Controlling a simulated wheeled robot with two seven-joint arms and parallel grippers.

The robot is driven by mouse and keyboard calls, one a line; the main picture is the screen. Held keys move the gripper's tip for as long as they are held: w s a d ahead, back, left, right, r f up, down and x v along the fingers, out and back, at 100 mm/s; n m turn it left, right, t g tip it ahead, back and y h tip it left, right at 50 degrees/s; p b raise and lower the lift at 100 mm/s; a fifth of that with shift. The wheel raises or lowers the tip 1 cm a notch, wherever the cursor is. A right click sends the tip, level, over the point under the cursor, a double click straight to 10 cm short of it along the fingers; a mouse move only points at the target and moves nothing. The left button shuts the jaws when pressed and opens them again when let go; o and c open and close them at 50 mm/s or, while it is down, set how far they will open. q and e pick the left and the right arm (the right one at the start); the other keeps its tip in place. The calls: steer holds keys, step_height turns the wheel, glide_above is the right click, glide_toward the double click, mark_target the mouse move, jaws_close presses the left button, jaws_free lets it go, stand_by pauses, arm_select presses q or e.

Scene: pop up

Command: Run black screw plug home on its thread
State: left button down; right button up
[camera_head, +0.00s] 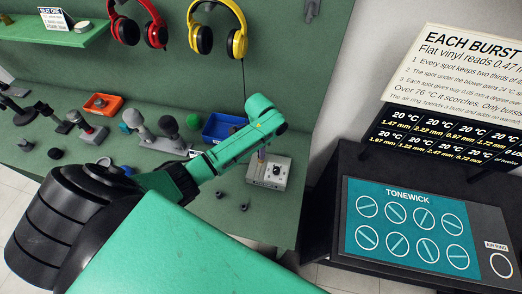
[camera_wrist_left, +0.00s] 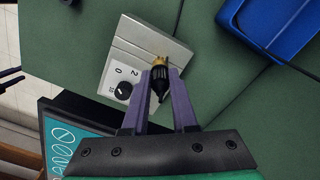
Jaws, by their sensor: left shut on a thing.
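My left gripper (camera_wrist_left: 160,85) is shut on a black plug (camera_wrist_left: 160,82) with a brass-coloured collar at its far end. The collar lies over the edge of a grey metal box (camera_wrist_left: 165,45) with a black dial (camera_wrist_left: 123,91). I cannot tell whether the plug's thread is engaged or only close to the box. In the head view, the left gripper (camera_head: 262,154) points down at the back of the same box (camera_head: 255,174), and the plug is mostly hidden there. My right gripper is not in view.
A blue bin (camera_head: 222,127) stands just left of the box. Several microphones (camera_head: 140,125) and an orange tray (camera_head: 103,105) are further left.

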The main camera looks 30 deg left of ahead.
arm_select(q)
steer(key=m, duration=0.5)
steer(key=shift+w+a, duration=0.1)
steer(key=shift+a, duration=0.05)
steer(key=m, duration=0.4)
steer(key=shift+m, duration=0.4)
steer(key=m, duration=0.5)
steer(key=shift+w, duration=0.1)
steer(key=m, duration=0.4)
steer(key=c, duration=1.1)
jaws_free()
steer(key=m, duration=0.3)
steer(key=o, duration=0.5)
steer(key=shift+d+f, duration=0.1)
steer(key=shift+d, duration=0.1)
